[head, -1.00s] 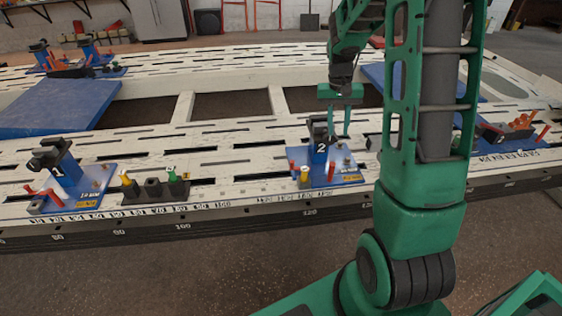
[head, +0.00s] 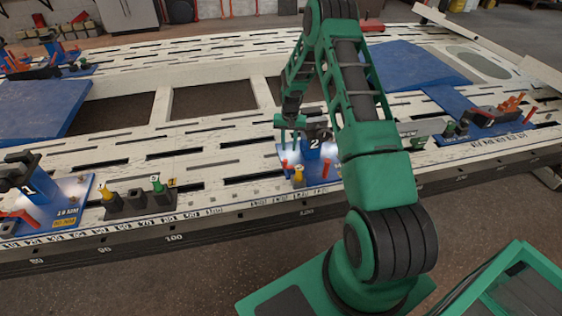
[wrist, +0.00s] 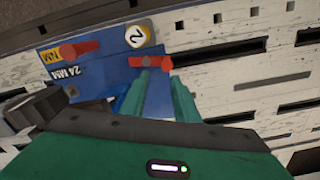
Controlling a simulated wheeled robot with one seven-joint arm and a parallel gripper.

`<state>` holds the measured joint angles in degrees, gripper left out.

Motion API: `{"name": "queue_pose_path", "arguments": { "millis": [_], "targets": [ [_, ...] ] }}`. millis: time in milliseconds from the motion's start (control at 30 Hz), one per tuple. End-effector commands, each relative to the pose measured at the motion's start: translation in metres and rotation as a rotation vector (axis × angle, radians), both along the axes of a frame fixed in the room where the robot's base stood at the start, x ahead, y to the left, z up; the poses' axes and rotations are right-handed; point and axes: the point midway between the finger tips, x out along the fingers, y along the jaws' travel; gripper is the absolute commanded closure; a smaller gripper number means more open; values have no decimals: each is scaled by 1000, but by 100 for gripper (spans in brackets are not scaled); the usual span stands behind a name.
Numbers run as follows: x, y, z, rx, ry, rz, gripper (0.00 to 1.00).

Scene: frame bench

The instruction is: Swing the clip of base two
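Base two (head: 312,148) is a blue fixture marked 2 on the near rail, with a dark clamp head on its post. A red peg (head: 326,168) and a yellow-sided knob (head: 298,176) stand at its front. In the wrist view its blue plate (wrist: 115,62) reads 24 MM. A short red bar (wrist: 150,62), perhaps its clip, lies just beyond my fingertips, and a longer red handle (wrist: 80,50) is to the left. My gripper (head: 289,143) points down beside the post, its fingers (wrist: 165,78) apart with a narrow gap. Contact with the bar cannot be told.
Base one (head: 45,195) stands at the left, with a dark block of coloured knobs (head: 138,197) between the bases. Another blue fixture (head: 485,120) with orange and red parts is at the right. Blue panels (head: 415,62) lie across the slotted white frame.

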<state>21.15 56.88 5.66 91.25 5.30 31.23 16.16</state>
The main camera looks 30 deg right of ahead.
Motion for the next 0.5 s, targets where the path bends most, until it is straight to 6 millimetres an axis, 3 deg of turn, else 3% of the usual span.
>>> {"name": "queue_pose_path", "arguments": {
  "millis": [200, 500],
  "targets": [
    [6, 21, -24, 1, 2, 24, 72],
    [8, 29, -76, 1, 2, 34, 72]
  ]
}}
